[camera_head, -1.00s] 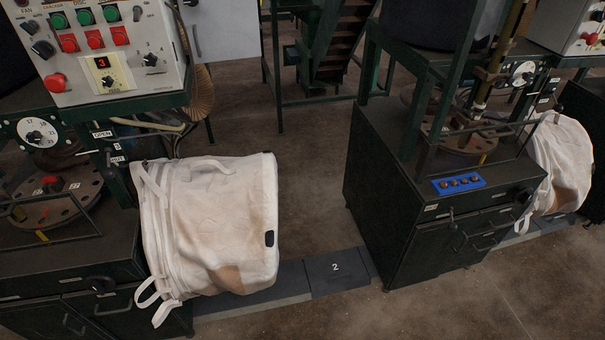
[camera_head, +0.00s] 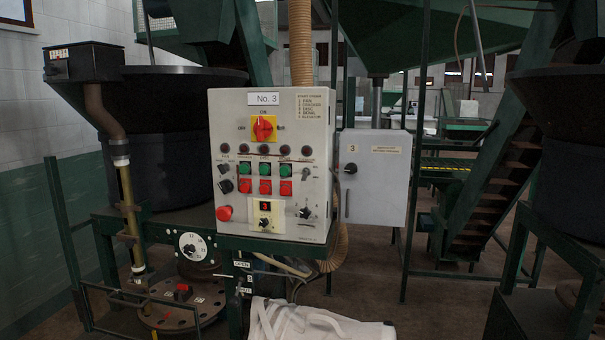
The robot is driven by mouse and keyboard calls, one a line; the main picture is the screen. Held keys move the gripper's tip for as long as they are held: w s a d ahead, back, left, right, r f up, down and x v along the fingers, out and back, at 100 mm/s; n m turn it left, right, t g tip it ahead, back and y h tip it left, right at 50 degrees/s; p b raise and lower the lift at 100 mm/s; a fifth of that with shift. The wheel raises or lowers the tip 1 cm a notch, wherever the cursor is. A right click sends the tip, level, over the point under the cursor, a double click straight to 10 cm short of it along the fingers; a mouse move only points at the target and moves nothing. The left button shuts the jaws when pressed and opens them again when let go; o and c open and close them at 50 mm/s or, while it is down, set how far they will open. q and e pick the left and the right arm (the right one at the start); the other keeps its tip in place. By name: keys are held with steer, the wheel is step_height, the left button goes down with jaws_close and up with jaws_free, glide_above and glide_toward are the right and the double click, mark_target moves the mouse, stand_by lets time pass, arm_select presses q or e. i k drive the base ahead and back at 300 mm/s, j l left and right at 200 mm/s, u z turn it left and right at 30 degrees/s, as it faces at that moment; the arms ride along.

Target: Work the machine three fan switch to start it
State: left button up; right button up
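The machine three control panel (camera_head: 290,215) is a light grey box labelled "No. 3", in the middle of the head view. A red rotary main switch (camera_head: 263,128) on a yellow plate sits at the top. The lamps look dark. Neither of my grippers is in view.
Green and red buttons and a red mushroom button (camera_head: 224,213) sit close to the knobs. A grey box marked 3 (camera_head: 375,178) stands to the right. Green frames flank the aisle.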

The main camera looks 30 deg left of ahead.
mark_target(226, 187)
steer(key=u, duration=1.25)
